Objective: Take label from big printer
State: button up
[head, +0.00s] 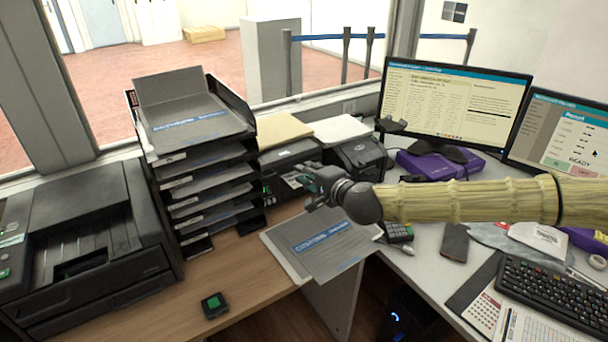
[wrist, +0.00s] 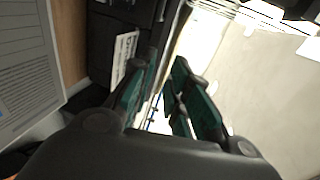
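A large black printer (head: 85,240) stands at the far left of the counter. A smaller black printer (head: 355,158) stands behind my gripper, near the monitor. My gripper (head: 312,188) is in front of a low black device (head: 283,172) beside the stacked trays. In the wrist view my gripper (wrist: 165,62) has its two teal-padded fingers apart, with a narrow gap and nothing visibly held. A white strip with dark marks (wrist: 124,55), possibly a label, lies against a black surface left of the fingers. I cannot tell whether it touches a finger.
A stack of black trays (head: 205,165) stands left of my gripper. Grey printed folders (head: 325,245) lie below it on the counter edge. A monitor (head: 455,100), a card terminal (head: 398,232) and a keyboard (head: 555,295) are to the right. The wooden counter front is mostly clear.

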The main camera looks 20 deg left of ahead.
jog(key=w+a+f+b, duration=0.3)
jog(key=f+b, duration=0.1)
jog(key=f, duration=0.3)
jog(key=shift+f+b, duration=0.3)
dwell(0.4)
grip_shut()
jog(key=shift+s, duration=0.1)
